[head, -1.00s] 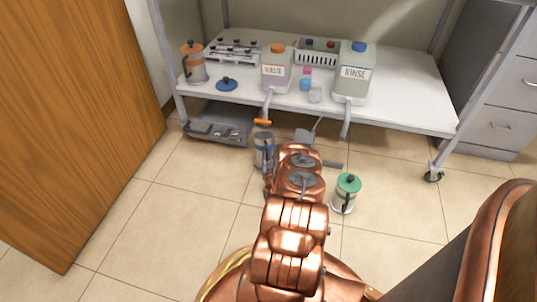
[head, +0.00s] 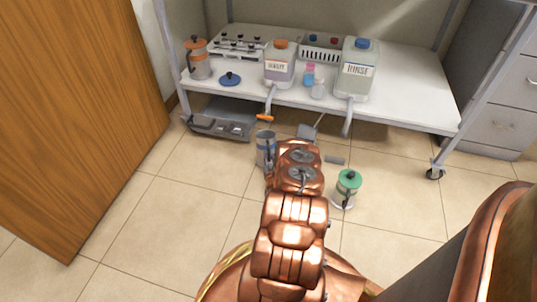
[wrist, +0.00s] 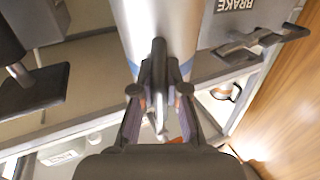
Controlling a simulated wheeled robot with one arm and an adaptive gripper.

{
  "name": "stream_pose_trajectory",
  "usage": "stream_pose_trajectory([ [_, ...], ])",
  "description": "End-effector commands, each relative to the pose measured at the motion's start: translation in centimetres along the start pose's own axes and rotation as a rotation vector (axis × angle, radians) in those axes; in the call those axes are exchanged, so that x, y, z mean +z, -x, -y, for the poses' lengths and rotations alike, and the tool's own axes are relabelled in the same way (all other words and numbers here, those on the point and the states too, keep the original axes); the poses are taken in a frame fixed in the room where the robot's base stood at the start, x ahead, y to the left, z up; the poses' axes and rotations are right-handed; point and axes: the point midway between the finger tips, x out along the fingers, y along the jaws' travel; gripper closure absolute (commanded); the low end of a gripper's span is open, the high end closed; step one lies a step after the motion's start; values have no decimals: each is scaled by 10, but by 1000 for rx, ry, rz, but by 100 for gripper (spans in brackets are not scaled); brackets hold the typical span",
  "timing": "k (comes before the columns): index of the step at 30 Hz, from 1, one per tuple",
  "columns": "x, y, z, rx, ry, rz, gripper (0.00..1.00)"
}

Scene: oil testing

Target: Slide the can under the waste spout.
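The can (head: 266,150), a silver cylinder with blue markings, stands upright on the floor near the shelf's front edge, with an open-looking top. In the wrist view the can (wrist: 165,25) fills the upper middle, its handle towards me. My gripper (wrist: 159,85) has its fingers closed in on both sides of that handle. In the head view my arm hides the gripper and the can's right side. The waste spout (head: 265,117), with an orange tip, hangs from the WASTE jug (head: 279,68). Its tip appears just above and behind the can's rim; the exact depth gap is unclear.
The grey brake pedal box (head: 222,120) is under the shelf, left of the can. A grey spout hangs from the RINSE jug (head: 356,70). A wooden door (head: 85,120) is at left.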

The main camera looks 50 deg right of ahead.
Motion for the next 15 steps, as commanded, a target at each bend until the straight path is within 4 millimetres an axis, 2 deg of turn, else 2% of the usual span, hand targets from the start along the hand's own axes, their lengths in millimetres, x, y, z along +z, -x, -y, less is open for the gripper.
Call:
stream_pose_trajectory([
  [1,0,0,-1,2,0,0,81],
  [8,0,0,0,0,0,-2,58],
  [15,-1,0,1,-1,0,-2,58],
])
